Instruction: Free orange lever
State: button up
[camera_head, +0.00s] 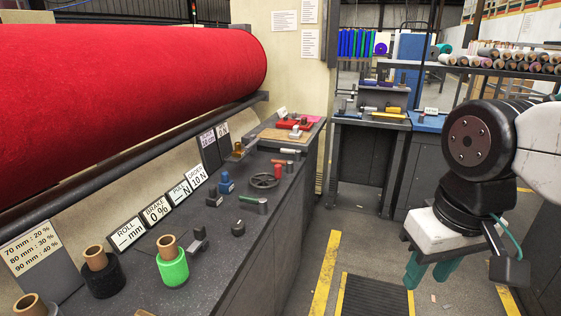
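I cannot make out an orange lever for certain. A small amber-brown piece (238,147) stands on the dark bench near the foot of the red roll, too small to tell whether it is a lever. A green-handled lever (262,206) and a red upright piece (277,171) stand farther along the bench. My gripper (427,277) hangs over the aisle at the right, well apart from the bench. Its two teal fingers point down and stand apart, with nothing seen between them.
The dark bench (215,262) carries a black handwheel (264,181), a green spool (172,267), a black spool (103,277) and label plates. A big red felt roll (130,90) lies above it. A far table (372,124) holds coloured pieces. The aisle floor is mostly clear.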

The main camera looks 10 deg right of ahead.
aim_at(289, 165)
jog(key=k, duration=0.6)
jog(key=z, duration=0.35)
jog(key=i, duration=1.55)
jog(key=u, duration=0.55)
